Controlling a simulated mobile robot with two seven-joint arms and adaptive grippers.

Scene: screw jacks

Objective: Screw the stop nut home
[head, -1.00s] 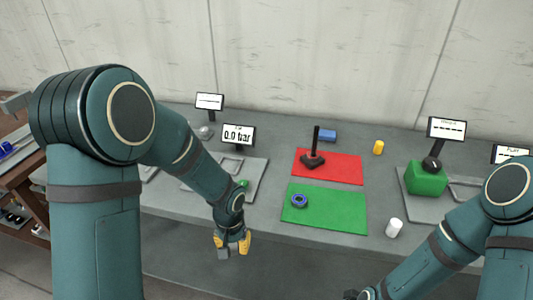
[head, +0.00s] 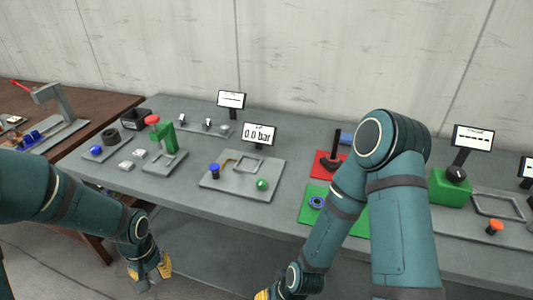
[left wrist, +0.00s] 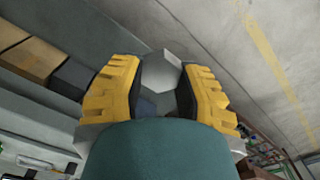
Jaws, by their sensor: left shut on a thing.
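My left gripper (head: 150,272) is low in front of the table's front edge, at the lower left of the head view. In the left wrist view its yellow fingers (left wrist: 160,95) are shut on a grey, faceted piece (left wrist: 161,74); I cannot tell for sure whether it is the stop nut. A dark upright rod on a black base (head: 331,160) stands on a red mat (head: 321,168). A blue ring with a dark centre (head: 317,202) lies on a green mat (head: 306,215). My right gripper (head: 263,295) is mostly cut off at the bottom edge; its fingers are unclear.
My right arm hides part of both mats. A green block with a black knob (head: 450,188) is at right. A brown bench (head: 75,135) adjoins at left.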

